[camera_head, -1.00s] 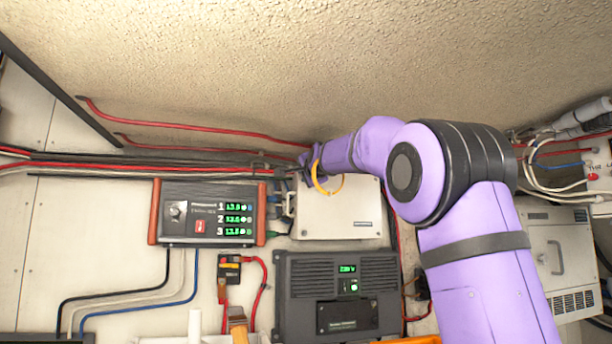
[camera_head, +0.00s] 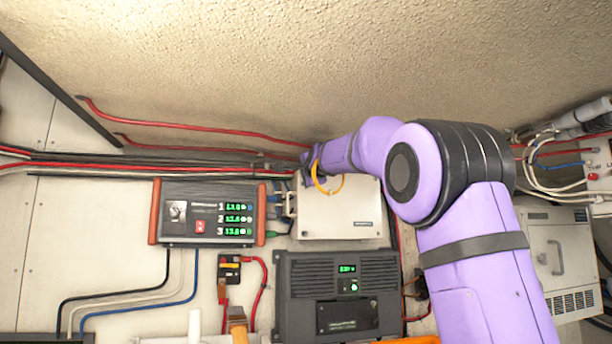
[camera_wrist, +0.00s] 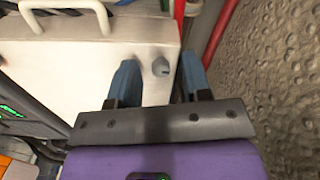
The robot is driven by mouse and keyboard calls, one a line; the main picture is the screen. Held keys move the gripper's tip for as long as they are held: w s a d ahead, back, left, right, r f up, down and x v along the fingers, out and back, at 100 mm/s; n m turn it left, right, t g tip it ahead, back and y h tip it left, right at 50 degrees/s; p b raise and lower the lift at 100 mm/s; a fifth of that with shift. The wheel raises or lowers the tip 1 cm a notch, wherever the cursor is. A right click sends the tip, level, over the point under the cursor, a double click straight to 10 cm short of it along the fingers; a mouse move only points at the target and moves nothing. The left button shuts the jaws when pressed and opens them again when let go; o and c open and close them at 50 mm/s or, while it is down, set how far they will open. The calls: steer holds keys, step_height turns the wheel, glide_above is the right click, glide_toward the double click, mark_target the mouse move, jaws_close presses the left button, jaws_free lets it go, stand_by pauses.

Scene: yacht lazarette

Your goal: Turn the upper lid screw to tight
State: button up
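The white box (camera_head: 345,218) is mounted on the back wall, and its front also shows in the wrist view (camera_wrist: 75,62). A small grey lid screw (camera_wrist: 161,67) stands out near one corner of the lid in the wrist view. My gripper (camera_wrist: 158,60) is open, with its two blue-grey fingers on either side of the screw and visible gaps to it. Contact and depth cannot be told. In the head view my gripper (camera_head: 307,165) is at the box's upper left corner, where my arm hides the screw.
A white handle (camera_wrist: 65,12) sticks out from the box near the screw. Red cables (camera_head: 200,120) run along the wall beside my gripper. A display panel (camera_head: 208,213) is left of the box and a dark power unit (camera_head: 340,290) below. The textured hull (camera_wrist: 275,75) is close by.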

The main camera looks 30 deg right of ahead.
steer(key=v, duration=1.1)
stand_by(0.4)
stand_by(0.4)
steer(key=s+a+f+n+g+y, duration=0.1)
steer(key=s+a+f+n+g, duration=0.3)
steer(key=s+f, duration=0.7)
steer(key=s+a+f+n+g+y, duration=0.2)
steer(key=s+a+f+n+g, duration=0.2)
steer(key=s+f, duration=0.8)
steer(key=s+a+f+n+g+y, duration=0.2)
steer(key=s+a+f+n+g, duration=0.2)
steer(key=f, duration=1.4)
steer(key=s+a+n, duration=0.3)
steer(key=s+n, duration=0.3)
steer(key=s, duration=0.1)
steer(key=shift+s+a, duration=0.25)
steer(key=shift+s, duration=0.1)
steer(key=shift+w+r, duration=0.1)
